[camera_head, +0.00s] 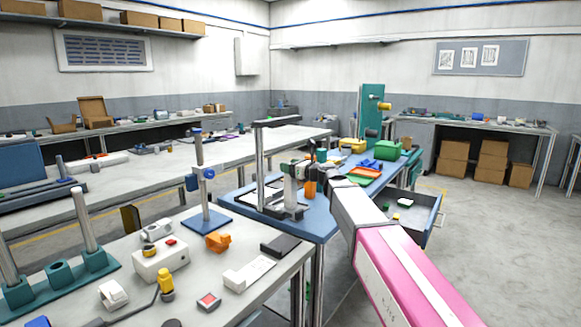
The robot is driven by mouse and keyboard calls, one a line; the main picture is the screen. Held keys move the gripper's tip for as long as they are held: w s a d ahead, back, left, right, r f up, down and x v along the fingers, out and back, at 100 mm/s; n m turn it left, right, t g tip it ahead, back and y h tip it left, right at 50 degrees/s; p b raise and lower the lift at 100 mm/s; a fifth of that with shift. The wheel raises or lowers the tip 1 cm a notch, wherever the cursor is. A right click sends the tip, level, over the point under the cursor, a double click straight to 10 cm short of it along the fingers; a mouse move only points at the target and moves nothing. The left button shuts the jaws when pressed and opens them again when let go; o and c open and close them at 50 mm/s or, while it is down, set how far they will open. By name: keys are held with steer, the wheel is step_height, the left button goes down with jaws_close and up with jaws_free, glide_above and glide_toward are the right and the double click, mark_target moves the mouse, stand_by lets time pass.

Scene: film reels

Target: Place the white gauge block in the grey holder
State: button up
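My pink and white arm (395,262) reaches from the lower right towards the blue table. Its far end is small and mixed in with equipment there, so I cannot make out the gripper's fingers or whether it holds anything. A white stepped block (249,273) lies on the near grey table, and a smaller white block (113,294) lies further left. I cannot tell which, if either, is the gauge block. A light grey upright piece (290,190) stands on the blue table; I cannot tell whether it is the grey holder.
The near table (215,300) holds a white control box (160,262), an orange part (218,242) and a black block (280,245). A blue post stand (206,220) is at its back. An open drawer (412,215) juts out on the right. Floor further right is clear.

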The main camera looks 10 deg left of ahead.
steer(key=shift+o, duration=0.3)
steer(key=shift+r, duration=0.1)
steer(key=shift+s+d, duration=0.15)
steer(key=v, duration=1.1)
steer(key=shift+d, duration=0.3)
steer(key=shift+s, duration=0.1)
